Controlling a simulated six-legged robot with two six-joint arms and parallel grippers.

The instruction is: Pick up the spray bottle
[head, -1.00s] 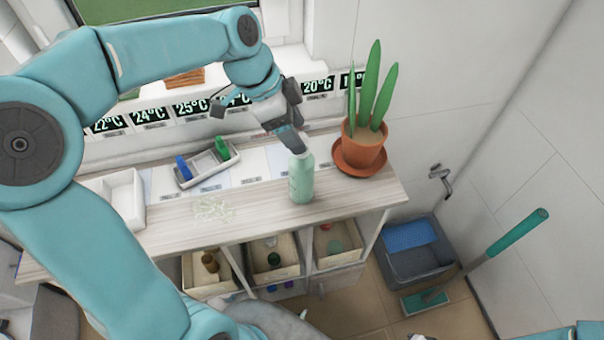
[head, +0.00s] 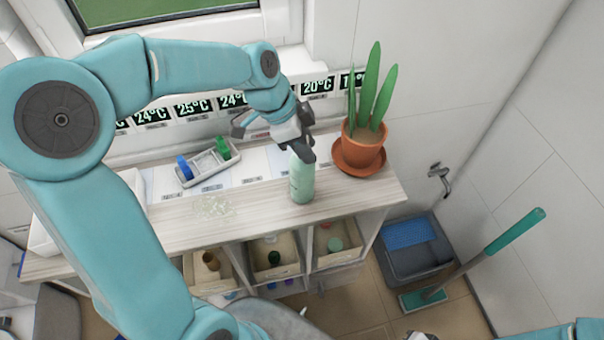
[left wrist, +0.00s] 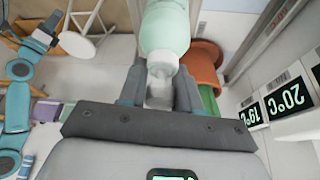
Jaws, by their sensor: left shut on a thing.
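The spray bottle (head: 302,182) is pale mint green and stands upright at the front of the wooden cart top (head: 255,207). My left gripper (head: 302,152) is at its top, shut on its neck and cap. In the left wrist view, the bottle's rounded green body (left wrist: 165,28) lies beyond the fingers, and its whitish top sits between the two fingertips (left wrist: 160,90). In the head view, the gripper hides the top of the bottle.
A potted plant (head: 362,147) on an orange saucer stands right of the bottle. A grey tray (head: 207,167) with blue and green items is to the left. Clear pellets (head: 212,208) lie on the top. Bins (head: 275,252) sit below; a blue-grey bucket (head: 415,262) stands right.

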